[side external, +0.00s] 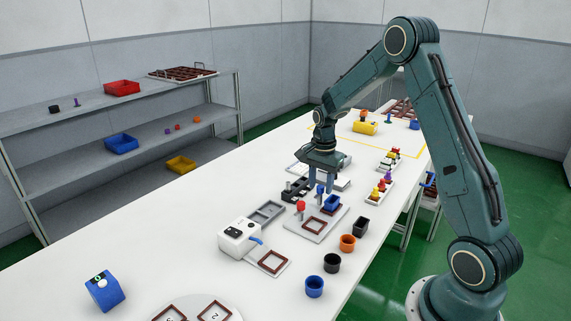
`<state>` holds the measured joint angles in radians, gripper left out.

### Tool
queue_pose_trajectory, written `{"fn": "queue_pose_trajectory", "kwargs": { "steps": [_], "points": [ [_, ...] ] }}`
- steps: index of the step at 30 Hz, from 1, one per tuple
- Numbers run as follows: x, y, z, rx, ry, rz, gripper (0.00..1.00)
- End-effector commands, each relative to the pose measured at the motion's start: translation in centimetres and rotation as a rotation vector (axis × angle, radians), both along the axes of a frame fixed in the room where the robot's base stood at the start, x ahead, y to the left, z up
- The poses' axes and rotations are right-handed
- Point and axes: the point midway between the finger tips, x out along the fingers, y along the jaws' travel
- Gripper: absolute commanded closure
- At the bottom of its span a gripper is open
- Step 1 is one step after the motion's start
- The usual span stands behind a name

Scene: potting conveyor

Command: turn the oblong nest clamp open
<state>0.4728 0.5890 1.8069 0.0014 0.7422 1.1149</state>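A pale nest plate (300,229) lies on the white table below my gripper. A brown square frame (314,228) sits on its near part, and a blue oblong pot (333,203) stands at its far right. A red-topped post (300,206) and a blue-topped post (320,190) rise at the plate's far side; I cannot tell which is the oblong nest clamp. My gripper (320,186) points down with its fingers at the blue-topped post. I cannot tell whether they touch it or how far apart they are.
A white device (239,238) with a grey tray stands left of the plate. Orange (348,243), black (332,263) and blue (314,287) pots line the near edge. A rack of coloured pieces (379,190) stands to the right.

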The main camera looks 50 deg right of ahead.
Motion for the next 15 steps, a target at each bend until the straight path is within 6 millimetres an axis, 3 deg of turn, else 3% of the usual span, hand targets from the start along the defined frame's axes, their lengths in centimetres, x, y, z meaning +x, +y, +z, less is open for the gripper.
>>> {"fn": "queue_pose_trajectory", "kwargs": {
  "steps": [15],
  "points": [
    [-0.01, 0.05, 0.7, 0.001, 0.001, 0.003, 0.57]
  ]
}}
